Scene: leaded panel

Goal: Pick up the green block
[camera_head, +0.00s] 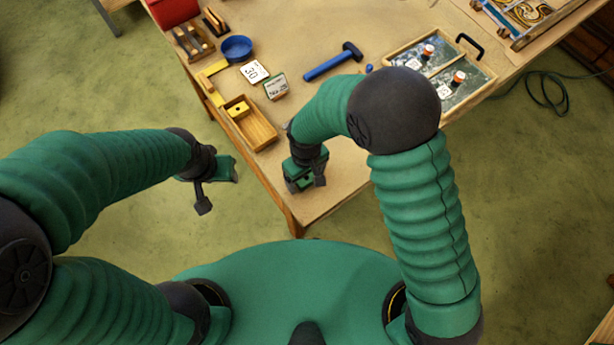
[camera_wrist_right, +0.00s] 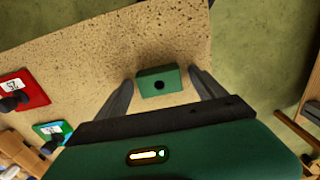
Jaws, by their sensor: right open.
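The green block (camera_wrist_right: 158,82) shows in the right wrist view on the speckled tan tabletop, with a dark round spot on its near face. My right gripper (camera_wrist_right: 162,80) is open, with one dark finger to each side of the block and visible gaps between. Whether the fingers are down at the block's height is hard to tell. In the head view my right gripper (camera_head: 305,180) is over the table's near corner, and the block cannot be told apart from its green parts. My left gripper (camera_head: 218,188) hangs off the table's left side; its jaw opening is unclear.
On the table (camera_head: 345,185) are a wooden box (camera_head: 262,132) with a yellow block, number cards (camera_head: 254,71), a blue bowl (camera_head: 237,48), a blue-handled hammer (camera_head: 332,62) and a panelled tray (camera_head: 478,91) at right. The table edge lies close to the block.

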